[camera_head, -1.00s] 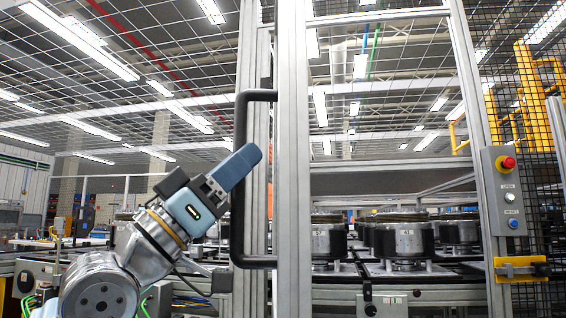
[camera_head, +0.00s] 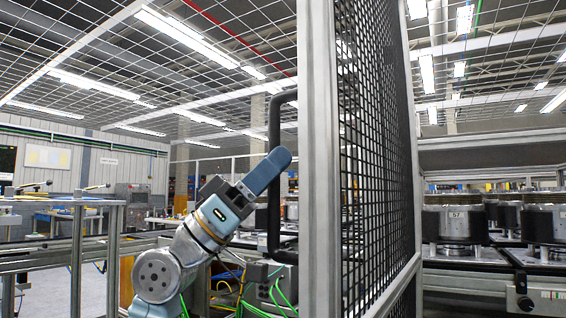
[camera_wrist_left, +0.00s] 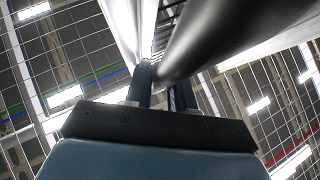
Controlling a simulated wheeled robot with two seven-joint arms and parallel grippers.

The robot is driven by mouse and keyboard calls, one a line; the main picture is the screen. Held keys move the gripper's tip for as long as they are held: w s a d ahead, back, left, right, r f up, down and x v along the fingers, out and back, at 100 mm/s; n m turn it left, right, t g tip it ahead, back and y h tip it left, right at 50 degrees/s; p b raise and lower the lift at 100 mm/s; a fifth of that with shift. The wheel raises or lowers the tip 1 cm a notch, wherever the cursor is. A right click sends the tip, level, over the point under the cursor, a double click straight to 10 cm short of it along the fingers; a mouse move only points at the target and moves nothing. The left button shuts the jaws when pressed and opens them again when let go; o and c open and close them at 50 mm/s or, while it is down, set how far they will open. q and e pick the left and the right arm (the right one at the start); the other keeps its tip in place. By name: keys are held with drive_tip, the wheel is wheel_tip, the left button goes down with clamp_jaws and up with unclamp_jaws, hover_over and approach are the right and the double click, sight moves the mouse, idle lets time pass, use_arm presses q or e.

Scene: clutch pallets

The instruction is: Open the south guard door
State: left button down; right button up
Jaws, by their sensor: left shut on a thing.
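The guard door is a grey metal frame (camera_head: 320,150) with black mesh (camera_head: 375,130). It stands at a slant across the middle of the head view, swung out from the opening at its right. Its black vertical bar handle (camera_head: 274,225) is on the left side of the frame. My left gripper (camera_head: 272,170) is shut on the handle at about mid-height. In the left wrist view the dark handle (camera_wrist_left: 215,35) runs past the fingers (camera_wrist_left: 162,90), large and close. The fingertips are partly hidden behind it. My right gripper is in neither view.
Right of the door, dark round clutch units (camera_head: 455,225) sit on a pallet conveyor inside the cell. At the left, a metal rail frame (camera_head: 78,250) stands close to my left arm. Green and yellow cables (camera_head: 280,290) hang below the gripper.

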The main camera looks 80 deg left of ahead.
use_arm(q)
drive_tip(key=shift+w, duration=0.1)
drive_tip(key=c, duration=1.1)
unclamp_jaws()
drive_tip(key=b+v, duration=0.3)
drive_tip(key=v, duration=1)
drive_tip(key=shift+s+a+f+b, duration=0.15)
drive_tip(key=shift+s+f+b, duration=0.1)
drive_tip(key=shift+b, duration=0.15)
